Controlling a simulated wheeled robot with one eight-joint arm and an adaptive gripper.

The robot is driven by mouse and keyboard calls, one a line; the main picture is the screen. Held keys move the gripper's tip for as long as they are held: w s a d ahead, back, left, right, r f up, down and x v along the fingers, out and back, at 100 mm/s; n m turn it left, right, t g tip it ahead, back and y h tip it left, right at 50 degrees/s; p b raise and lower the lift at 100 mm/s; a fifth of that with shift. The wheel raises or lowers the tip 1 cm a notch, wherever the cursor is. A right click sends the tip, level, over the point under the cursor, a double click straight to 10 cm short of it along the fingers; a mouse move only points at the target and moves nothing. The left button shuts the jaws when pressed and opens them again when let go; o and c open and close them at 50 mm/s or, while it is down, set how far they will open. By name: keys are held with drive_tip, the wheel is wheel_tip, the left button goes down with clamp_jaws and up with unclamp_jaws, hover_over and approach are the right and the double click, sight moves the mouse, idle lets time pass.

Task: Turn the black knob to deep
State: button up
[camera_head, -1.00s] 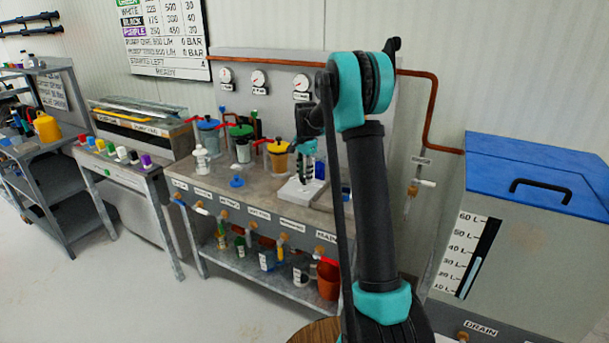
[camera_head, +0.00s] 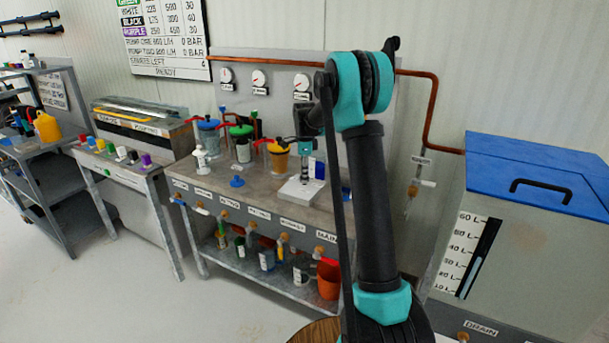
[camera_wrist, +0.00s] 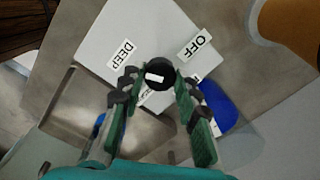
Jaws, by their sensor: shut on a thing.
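The black knob (camera_wrist: 160,73) sits on a pale box (camera_wrist: 130,38) and carries a white mark on its top. The box also shows on the bench in the head view (camera_head: 297,194). A DEEP label (camera_wrist: 122,53) is to the knob's left and an OFF label (camera_wrist: 197,44) to its upper right. Other labels lie partly hidden behind the fingers. My gripper (camera_wrist: 154,82) is shut on the knob, with a fingertip on either side. In the head view my gripper (camera_head: 304,176) points down at the box.
A blue object (camera_wrist: 218,105) is right of the fingers. The bench (camera_head: 265,190) also holds a white bottle (camera_head: 201,159), a blue knob-like piece (camera_head: 237,181), and blue-, green- and yellow-topped containers behind. Valves line its front edge.

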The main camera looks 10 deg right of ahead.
idle(0.4)
drive_tip(key=o, duration=1.2)
drive_tip(key=shift+c, duration=0.2)
wheel_tip(320, 180, up, 12)
drive_tip(key=shift+s, duration=0.25)
